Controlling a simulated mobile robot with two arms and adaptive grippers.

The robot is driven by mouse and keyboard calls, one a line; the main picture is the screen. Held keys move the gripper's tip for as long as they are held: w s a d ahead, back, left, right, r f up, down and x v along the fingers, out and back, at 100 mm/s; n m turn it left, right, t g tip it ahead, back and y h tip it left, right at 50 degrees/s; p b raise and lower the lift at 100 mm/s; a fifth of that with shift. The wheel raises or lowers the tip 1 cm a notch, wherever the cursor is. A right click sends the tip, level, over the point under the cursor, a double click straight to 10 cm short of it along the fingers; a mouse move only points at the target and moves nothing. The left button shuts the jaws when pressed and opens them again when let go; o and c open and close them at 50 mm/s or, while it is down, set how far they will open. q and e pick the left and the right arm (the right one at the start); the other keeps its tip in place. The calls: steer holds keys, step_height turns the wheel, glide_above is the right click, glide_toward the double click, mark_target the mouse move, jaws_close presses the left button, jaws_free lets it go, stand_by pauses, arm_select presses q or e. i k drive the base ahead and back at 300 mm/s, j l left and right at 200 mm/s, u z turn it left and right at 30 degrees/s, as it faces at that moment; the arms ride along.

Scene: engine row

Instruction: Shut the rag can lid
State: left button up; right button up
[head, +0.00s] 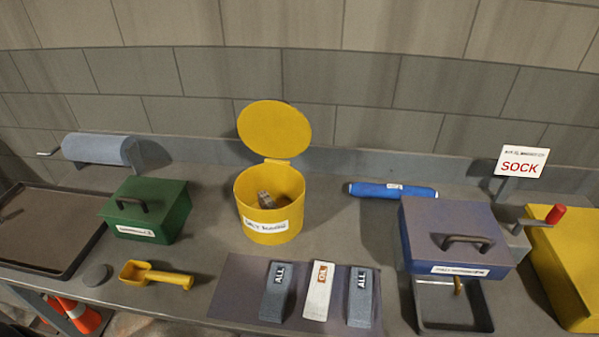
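The rag can (270,222) is a yellow round can with a white label, standing upright near the middle of the bench. Its round yellow lid (274,128) is hinged at the back and stands open, tilted up toward the wall. A greyish crumpled item (265,200) lies inside the can. Neither of my grippers shows in the head view.
A green box (147,210) and a yellow scoop (155,276) are left of the can. Grey and white blocks (318,290) lie on a mat in front. A blue roll (392,191) and a purple-grey handled box (455,235) are to the right. Bench around the can is clear.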

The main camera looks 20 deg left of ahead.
mark_target(271, 129)
steer(key=u, duration=1.85)
steer(key=i+j+z, duration=0.1)
steer(key=j+z, duration=0.4)
steer(key=j, duration=0.25)
steer(key=i, duration=0.05)
